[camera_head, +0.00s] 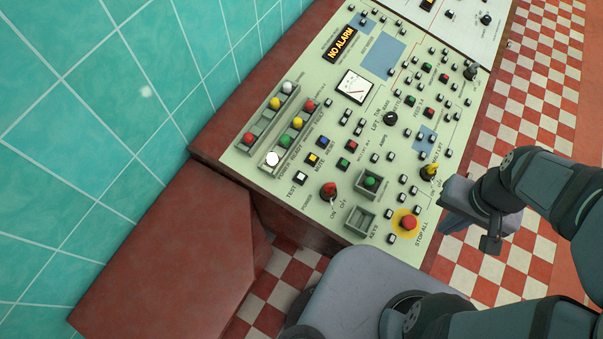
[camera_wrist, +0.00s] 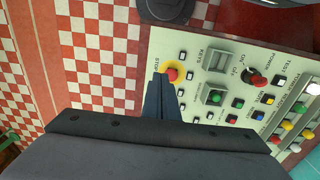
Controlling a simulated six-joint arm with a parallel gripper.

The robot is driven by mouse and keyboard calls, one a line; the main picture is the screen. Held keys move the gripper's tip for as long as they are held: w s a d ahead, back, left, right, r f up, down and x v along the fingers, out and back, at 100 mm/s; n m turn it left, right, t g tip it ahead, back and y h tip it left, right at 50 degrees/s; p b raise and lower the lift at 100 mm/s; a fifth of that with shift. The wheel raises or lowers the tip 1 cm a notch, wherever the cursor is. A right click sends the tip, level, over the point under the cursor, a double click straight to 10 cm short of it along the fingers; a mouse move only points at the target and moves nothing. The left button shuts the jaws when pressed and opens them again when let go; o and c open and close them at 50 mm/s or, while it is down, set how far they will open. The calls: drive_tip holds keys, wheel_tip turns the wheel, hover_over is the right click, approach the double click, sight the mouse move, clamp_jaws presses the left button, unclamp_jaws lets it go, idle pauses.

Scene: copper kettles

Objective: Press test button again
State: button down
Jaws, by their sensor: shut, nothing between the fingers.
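The test button (camera_head: 300,178) is a small pale square key above the TEST label, near the lower left edge of the cream control panel (camera_head: 330,125). In the wrist view, the TEST label is near the right edge and the panel (camera_wrist: 225,60) fills the right half. My gripper (camera_head: 452,208) is shut and empty at the panel's right side, well apart from the test button. In the wrist view, its closed fingers (camera_wrist: 160,92) point toward the red STOP ALL button (camera_wrist: 172,74). I cannot tell its exact height above the panel.
The red STOP ALL button (camera_head: 408,222) and a yellow knob (camera_head: 429,171) are near my gripper. A red power knob (camera_head: 329,190) stands right of the test button. The orange display (camera_head: 342,44) reads NO ALARM.

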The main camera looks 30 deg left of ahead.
drive_tip(key=w+a+f+n+t+h+b, duration=0.1)
drive_tip(key=w+a+n+t+h, duration=0.15)
drive_tip(key=a+n, duration=0.55)
drive_tip(key=w+a+n+t+h, duration=0.1)
drive_tip(key=w+a+n+t, duration=0.1)
drive_tip(key=a+n+t, duration=0.5)
drive_tip(key=s+a+n+y, duration=0.3)
drive_tip(key=a+n, duration=0.3)
drive_tip(key=a, duration=0.2)
drive_tip(key=s+a+n+y, duration=0.3)
drive_tip(key=a+n, duration=0.3)
drive_tip(key=a, duration=0.2)
drive_tip(key=shift+a+r, duration=0.15)
drive_tip(key=shift+a, duration=0.2)
drive_tip(key=shift+w+b, duration=0.1)
drive_tip(key=shift+b, duration=0.2)
